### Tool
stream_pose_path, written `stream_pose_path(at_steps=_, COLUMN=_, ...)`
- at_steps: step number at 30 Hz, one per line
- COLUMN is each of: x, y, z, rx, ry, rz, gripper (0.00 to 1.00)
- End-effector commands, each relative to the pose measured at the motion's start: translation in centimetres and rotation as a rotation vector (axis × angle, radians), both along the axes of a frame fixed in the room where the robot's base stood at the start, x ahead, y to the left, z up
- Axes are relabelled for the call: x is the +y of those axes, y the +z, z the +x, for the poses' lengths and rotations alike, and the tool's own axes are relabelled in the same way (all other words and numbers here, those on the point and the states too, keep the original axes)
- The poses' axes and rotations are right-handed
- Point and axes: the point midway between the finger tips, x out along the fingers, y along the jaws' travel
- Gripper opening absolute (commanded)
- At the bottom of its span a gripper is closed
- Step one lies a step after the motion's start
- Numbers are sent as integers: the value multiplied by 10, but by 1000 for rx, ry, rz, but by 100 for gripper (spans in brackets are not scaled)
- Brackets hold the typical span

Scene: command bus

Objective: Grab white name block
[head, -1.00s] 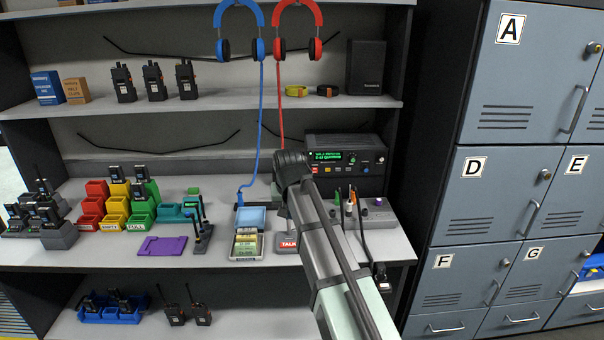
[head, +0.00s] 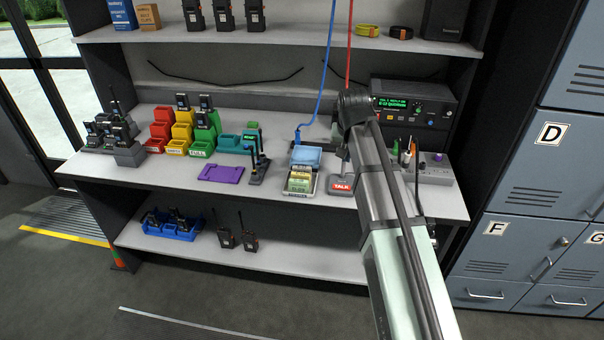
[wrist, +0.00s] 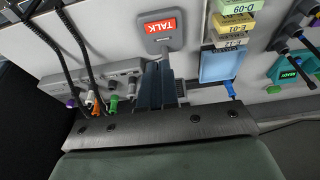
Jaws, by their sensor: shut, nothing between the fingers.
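A small tray (head: 287,189) on the counter holds a stack of name blocks. A pale, possibly white block (wrist: 232,43) lies beside the light blue tray section (wrist: 220,67) in the wrist view. A yellow block (wrist: 230,28) and a pale green block (wrist: 240,6) lie beyond it. My gripper (wrist: 160,68) is shut and empty, pointing at the counter to the left of the blue section in the wrist view, apart from the blocks. In the head view my arm largely hides it.
A TALK sign (head: 341,185) stands right of the tray, close to my gripper. Upright cables and a grey control box (head: 434,170) are further right. A purple mat (head: 220,173) and colored bins (head: 182,132) lie left. A blue cord (head: 325,85) hangs behind the tray.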

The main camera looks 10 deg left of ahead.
Motion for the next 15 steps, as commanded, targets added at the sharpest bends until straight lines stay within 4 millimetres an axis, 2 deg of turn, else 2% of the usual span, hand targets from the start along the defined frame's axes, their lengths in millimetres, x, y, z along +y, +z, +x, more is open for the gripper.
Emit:
stream_pose_path(at_steps=3, x=0, y=0, z=0, rx=0, ry=0, rz=0, gripper=1)
stream_pose_path(at_steps=12, x=0, y=0, z=0, rx=0, ry=0, rz=0, gripper=30)
stream_pose_path(at_steps=15, x=0, y=0, z=0, rx=0, ry=0, rz=0, gripper=30)
